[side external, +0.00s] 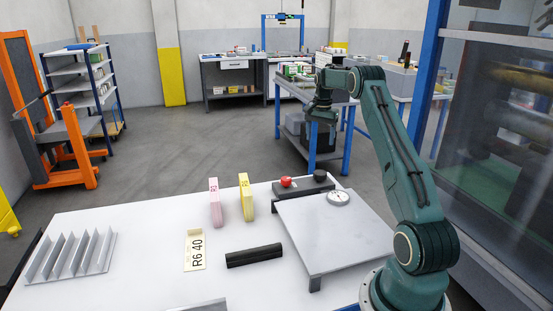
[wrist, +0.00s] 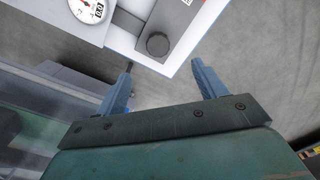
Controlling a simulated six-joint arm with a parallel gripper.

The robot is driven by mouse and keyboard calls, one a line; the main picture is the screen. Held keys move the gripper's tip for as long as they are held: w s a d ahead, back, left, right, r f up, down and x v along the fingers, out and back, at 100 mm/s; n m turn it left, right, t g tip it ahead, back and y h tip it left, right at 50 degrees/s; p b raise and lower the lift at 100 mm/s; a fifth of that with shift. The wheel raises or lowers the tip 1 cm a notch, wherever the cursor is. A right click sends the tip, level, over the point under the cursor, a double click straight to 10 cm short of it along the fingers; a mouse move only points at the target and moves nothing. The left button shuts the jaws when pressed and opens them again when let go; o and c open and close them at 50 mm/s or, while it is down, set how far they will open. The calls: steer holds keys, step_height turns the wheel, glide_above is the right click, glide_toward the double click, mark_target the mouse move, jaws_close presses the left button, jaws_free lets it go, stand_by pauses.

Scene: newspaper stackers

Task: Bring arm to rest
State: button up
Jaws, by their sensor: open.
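My arm is raised over the right side of the white table (side external: 130,225). My gripper (side external: 321,118) hangs at its end, high above the table's far right edge, pointing down. In the wrist view the two blue fingers of my gripper (wrist: 163,66) stand wide apart, with nothing between them. Beyond the fingers, the wrist view shows the black knob (wrist: 158,44) of the control box and the dial gauge (wrist: 88,9). My gripper touches nothing that I can see.
A raised grey plate (side external: 335,238) and a control box with a red button (side external: 286,182) lie below my arm. Pink (side external: 215,203) and yellow (side external: 246,198) upright pieces, a black bar (side external: 254,256), an R6 40 card (side external: 195,250) and a slotted rack (side external: 70,255) are left.

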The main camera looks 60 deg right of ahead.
steer(key=w+a+r+n, duration=0.2)
steer(key=a+r, duration=0.4)
steer(key=a, duration=0.2)
steer(key=w+a+r+n, duration=0.2)
steer(key=a+r+n, duration=0.1)
steer(key=a+r, duration=0.35)
steer(key=s+a+r+n+t+h, duration=0.1)
steer(key=a+r+n, duration=0.15)
steer(key=a, duration=0.55)
steer(key=s+a+r+n+t, duration=0.1)
steer(key=s+a+r, duration=0.15)
steer(key=a, duration=0.45)
steer(key=s+a+r+n+t, duration=0.1)
steer(key=s+a+n, duration=0.25)
steer(key=a, duration=0.35)
steer(key=s+a+n+t, duration=0.1)
steer(key=s+a+n, duration=0.1)
steer(key=s+a, duration=0.35)
steer(key=s+a+f+n+t+y, duration=0.1)
steer(key=s+a+f+n, duration=0.3)
steer(key=s+a, duration=0.3)
steer(key=s+f, duration=0.1)
steer(key=s, duration=0.2)
steer(key=shift+s+a, duration=0.2)
steer(key=shift+a, duration=0.1)
